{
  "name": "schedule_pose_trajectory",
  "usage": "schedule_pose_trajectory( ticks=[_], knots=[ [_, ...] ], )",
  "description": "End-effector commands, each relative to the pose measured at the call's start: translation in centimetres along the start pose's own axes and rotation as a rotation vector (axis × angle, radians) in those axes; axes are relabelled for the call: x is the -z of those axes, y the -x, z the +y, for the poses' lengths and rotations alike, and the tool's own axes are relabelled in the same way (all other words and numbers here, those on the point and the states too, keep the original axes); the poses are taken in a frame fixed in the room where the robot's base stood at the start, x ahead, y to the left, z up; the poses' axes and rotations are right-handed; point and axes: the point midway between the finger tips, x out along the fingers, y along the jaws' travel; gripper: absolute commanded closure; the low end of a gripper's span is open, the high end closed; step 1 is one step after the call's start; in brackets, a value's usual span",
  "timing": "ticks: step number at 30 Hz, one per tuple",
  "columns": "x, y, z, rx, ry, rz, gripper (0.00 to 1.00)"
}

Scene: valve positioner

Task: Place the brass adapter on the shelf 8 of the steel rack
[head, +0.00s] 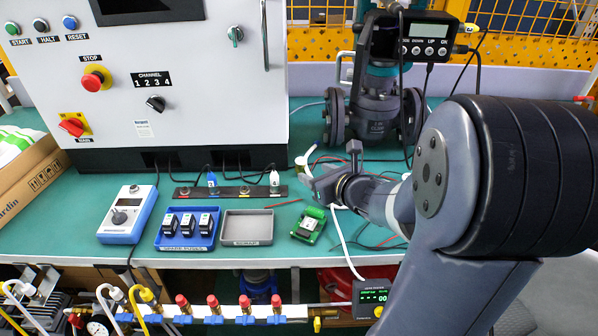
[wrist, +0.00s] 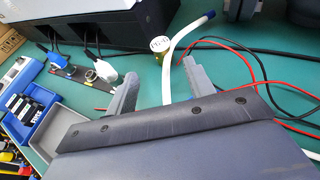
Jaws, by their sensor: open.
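A small brass cylinder (wrist: 159,47) with a pale marked top, apparently the brass adapter, stands on the green bench in the wrist view, beyond my fingertips. In the head view a small brass-coloured piece (head: 302,168) shows just beyond my gripper, partly hidden by it. My gripper (wrist: 162,78) is open and empty, its two fingers spread either side of a white hose lying on the bench. In the head view my gripper (head: 318,182) is low over the bench, right of centre. I cannot make out the steel rack or its shelf 8.
The white hose (wrist: 170,65) with a blue tip runs beside the brass cylinder. Red and black cables (wrist: 265,85) lie to the right. A grey tray (head: 247,228), a blue fuse tray (head: 188,243) and a green module (head: 308,226) sit near the bench's front edge. A control cabinet (head: 205,75) stands behind.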

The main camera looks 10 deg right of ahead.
Motion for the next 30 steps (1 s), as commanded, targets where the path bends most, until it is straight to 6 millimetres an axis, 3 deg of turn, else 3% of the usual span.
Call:
schedule_pose_trajectory(
  ticks=[3,11,19,30],
  knots=[
    [0.1,-1.9,0.1,-0.003,0.001,0.001,0.49],
    [-0.2,-3.9,0.0,-0.003,0.001,0.0,0.49],
    [-0.5,-7.6,-0.3,-0.003,0.0,0.0,0.49],
    [-0.6,-8.3,-0.3,-0.001,0.002,0.0,0.52]
  ],
)
